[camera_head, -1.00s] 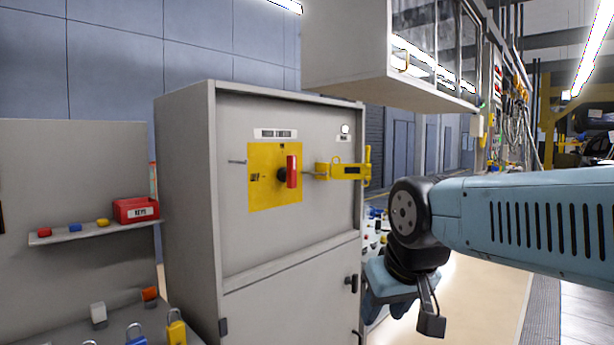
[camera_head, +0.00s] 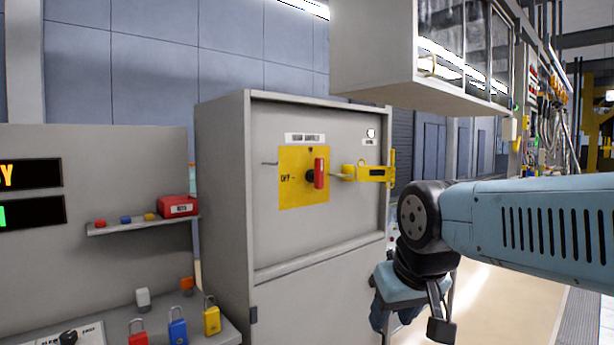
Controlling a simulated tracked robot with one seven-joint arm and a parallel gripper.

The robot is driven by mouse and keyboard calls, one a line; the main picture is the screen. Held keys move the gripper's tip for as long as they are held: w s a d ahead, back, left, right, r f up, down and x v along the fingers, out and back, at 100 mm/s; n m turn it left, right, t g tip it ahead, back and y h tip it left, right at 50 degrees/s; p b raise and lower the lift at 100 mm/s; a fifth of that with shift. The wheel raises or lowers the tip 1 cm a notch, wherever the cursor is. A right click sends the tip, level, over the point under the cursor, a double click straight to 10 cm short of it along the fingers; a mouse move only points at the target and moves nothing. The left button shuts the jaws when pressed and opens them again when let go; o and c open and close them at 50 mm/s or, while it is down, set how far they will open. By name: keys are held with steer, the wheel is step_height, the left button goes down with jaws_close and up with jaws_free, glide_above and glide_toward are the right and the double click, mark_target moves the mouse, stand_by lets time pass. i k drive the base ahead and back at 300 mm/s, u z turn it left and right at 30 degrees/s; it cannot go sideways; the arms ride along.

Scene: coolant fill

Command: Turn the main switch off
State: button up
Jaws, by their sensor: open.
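The main switch is a red handle (camera_head: 319,172) on a dark hub, standing upright on a yellow plate (camera_head: 292,197). The plate is on the front of a grey cabinet (camera_head: 222,215), and lettering that looks like "OFF" is to the left of the hub. A yellow hasp-like bracket (camera_head: 375,174) on a thin rod is to the right of the handle. My gripper (camera_head: 411,318) is low at the right, below and to the right of the switch and apart from it. It points down and is open; its fingers are only partly clear.
A shelf (camera_head: 130,226) at the left holds a red box (camera_head: 178,206) and small coloured items. Below, several padlocks, including a blue one (camera_head: 178,332), sit on a ledge. A wall cabinet (camera_head: 372,48) overhangs at upper right. Floor shows at lower right.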

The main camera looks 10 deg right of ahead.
mark_target(316, 175)
steer(key=i, duration=0.5)
steer(key=z, duration=0.15)
steer(key=k, duration=0.5)
steer(key=u, duration=1.1)
steer(key=i, duration=0.55)
steer(key=z, duration=0.65)
